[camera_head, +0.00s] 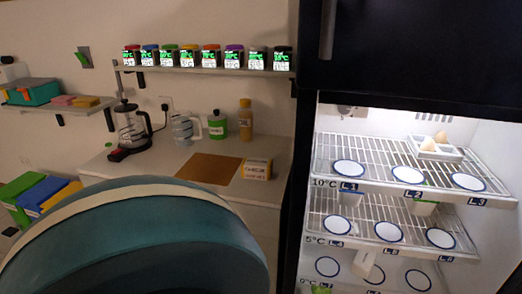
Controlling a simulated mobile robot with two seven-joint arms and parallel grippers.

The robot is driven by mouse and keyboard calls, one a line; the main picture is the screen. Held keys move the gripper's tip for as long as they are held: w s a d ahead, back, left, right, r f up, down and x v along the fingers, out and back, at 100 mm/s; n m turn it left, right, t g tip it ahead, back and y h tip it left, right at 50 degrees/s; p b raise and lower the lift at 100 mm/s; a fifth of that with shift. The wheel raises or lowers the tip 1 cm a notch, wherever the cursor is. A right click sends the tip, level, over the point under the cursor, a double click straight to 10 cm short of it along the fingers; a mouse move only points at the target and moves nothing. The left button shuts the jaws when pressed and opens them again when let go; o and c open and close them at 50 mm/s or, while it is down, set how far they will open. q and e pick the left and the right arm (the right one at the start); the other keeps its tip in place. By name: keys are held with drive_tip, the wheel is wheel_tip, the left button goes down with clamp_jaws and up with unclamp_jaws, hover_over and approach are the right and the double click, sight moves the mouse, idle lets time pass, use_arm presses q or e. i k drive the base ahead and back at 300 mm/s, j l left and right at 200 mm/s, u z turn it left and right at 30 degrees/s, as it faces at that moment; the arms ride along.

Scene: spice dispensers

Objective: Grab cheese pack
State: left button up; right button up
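A small yellow-and-white box (257,168) with dark print lies on the counter, at the right end of a brown board (209,168). It looks like the cheese pack, but its print is too small to read surely. A white carton (366,263) sits low in the open fridge; its label is not readable. Neither of my grippers is in view. A large rounded teal shape with a pale band fills the lower left close to the camera and hides the counter front; I cannot tell what it is.
The open fridge (410,180) has wire shelves with numbered round spots and an egg tray (434,150). Several spice dispensers (209,57) line the shelf above.

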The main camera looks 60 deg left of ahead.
sight(252, 167)
drive_tip(key=u, duration=2)
